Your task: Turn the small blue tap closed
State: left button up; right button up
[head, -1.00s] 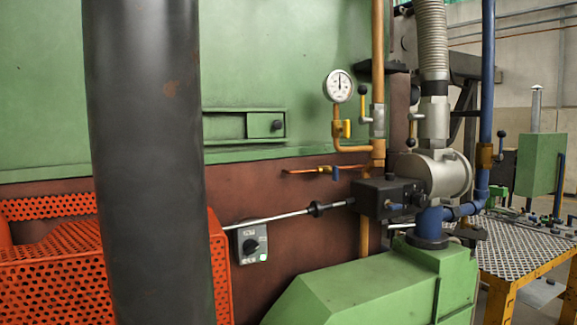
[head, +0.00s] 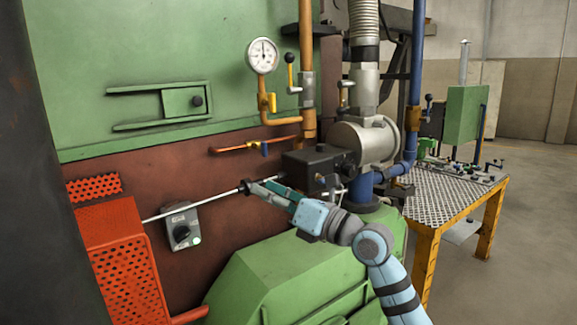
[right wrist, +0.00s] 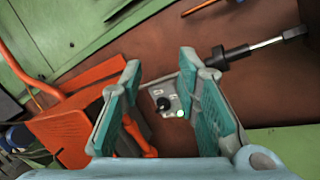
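The small blue tap (head: 265,149) sits on a thin horizontal copper pipe (head: 232,149) on the brown furnace wall, below the gauge. In the right wrist view a piece of orange-copper pipe (right wrist: 203,6) shows at the top edge; the tap is not clear there. My right gripper (head: 260,187) is in front of the wall, below the tap and apart from it, near the metal rod. In the right wrist view my right gripper (right wrist: 161,66) is open, with nothing between its teal fingers. My left gripper is not in view.
A black box (head: 305,165) with a metal rod (head: 195,204) is close to my right gripper. A grey switch box (head: 181,227) and a perforated orange guard (head: 125,255) are at left. A yellow-handled valve (head: 269,101) is above the tap. A green housing (head: 265,275) lies below.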

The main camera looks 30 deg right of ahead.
jog(key=d+r+h, duration=0.7)
jog(key=d, duration=0.3)
jog(key=n+p, duration=0.1)
jog(key=p, duration=0.2)
send_near(267, 147)
jog(key=w+a, duration=0.1)
jog(key=w, duration=0.4)
jog(key=w+p, duration=0.1)
jog(key=w, duration=0.1)
jog(key=shift+w+a+r, duration=0.25)
jog(key=shift+a, duration=0.1)
jog(key=shift+w+d+f, duration=0.1)
jog(key=shift+w+d, duration=0.1)
jog(key=shift+w, duration=0.35)
jog(key=shift+w+d+f, duration=0.1)
jog(key=shift+w+f, duration=0.05)
jog(key=shift+w, duration=0.05)
jog(key=shift+a, duration=0.2)
grip_shut()
